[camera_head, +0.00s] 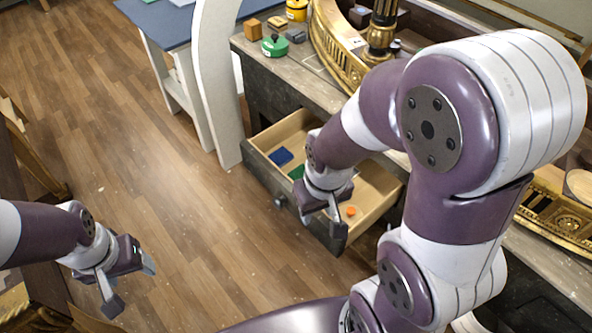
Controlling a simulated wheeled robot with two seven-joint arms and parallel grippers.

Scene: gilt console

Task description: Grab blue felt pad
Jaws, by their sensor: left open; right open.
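The blue felt pad (281,156) lies flat in the left part of an open drawer (378,211) under the workbench. My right gripper (322,226) is open, near the drawer's front wall and to the right of and nearer than the pad. It appears empty, and the pad shows apart from it. My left gripper (131,288) is open and empty over the wooden floor at the lower left, far from the drawer. My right arm hides part of the drawer's inside.
A green piece (297,172) lies beside the pad, and a small orange piece (351,211) lies further right in the drawer. The workbench top (309,88) holds wooden blocks, a green object (274,46) and gilt pieces. The floor (150,150) at left is clear.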

